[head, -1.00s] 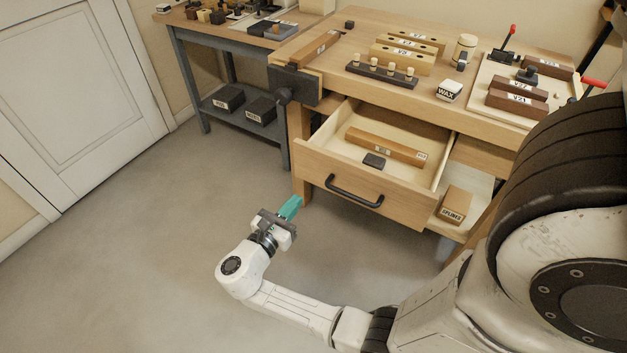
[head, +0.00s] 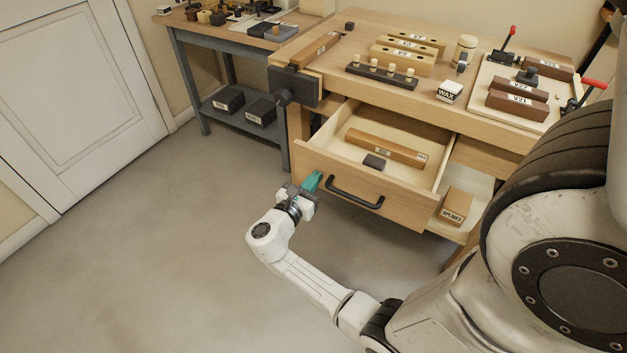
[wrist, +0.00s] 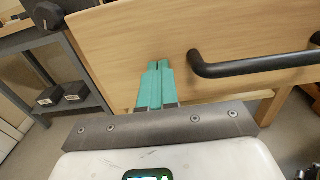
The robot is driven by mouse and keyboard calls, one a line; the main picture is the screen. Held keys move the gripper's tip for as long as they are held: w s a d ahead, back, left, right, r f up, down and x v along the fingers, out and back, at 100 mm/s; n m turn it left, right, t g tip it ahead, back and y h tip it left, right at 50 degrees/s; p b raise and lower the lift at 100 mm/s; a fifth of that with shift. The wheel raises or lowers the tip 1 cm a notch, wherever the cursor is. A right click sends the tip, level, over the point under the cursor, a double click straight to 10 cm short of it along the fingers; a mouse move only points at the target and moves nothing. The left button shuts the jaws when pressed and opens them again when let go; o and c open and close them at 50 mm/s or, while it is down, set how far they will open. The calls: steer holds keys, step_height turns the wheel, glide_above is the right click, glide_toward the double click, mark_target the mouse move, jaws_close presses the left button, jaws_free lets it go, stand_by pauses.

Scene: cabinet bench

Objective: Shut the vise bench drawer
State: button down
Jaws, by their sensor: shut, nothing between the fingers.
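The vise bench drawer (head: 400,205) is pulled out from under the bench top. It holds a long wooden block (head: 385,147) and a small dark block (head: 374,162). Its black bar handle (head: 354,192) crosses the front, and the handle also shows at the right of the wrist view (wrist: 255,66). My gripper (head: 312,181) is shut and empty, its teal fingers pointing at the drawer front just left of the handle. In the wrist view the fingertips (wrist: 157,68) overlap the drawer front (wrist: 150,35); I cannot tell whether they touch it.
The dark vise (head: 294,86) sticks out at the bench's left corner, above the drawer. A box (head: 456,206) lies on the shelf right of the drawer. A grey side table (head: 203,110) stands at the back left. The floor (head: 160,240) left of my arm is clear.

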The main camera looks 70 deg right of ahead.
steer(key=b, duration=1)
glide_toward(359, 124)
steer(key=s+d+r, duration=0.2)
steer(key=d+r, duration=0.2)
steer(key=shift+s+d+r, duration=0.1)
steer(key=shift+s+d, duration=0.05)
steer(key=shift+s, duration=0.25)
steer(key=shift+d+b, duration=0.3)
steer(key=shift+b, duration=0.05)
steer(key=shift+r, duration=0.2)
steer(key=shift+d+r, duration=0.1)
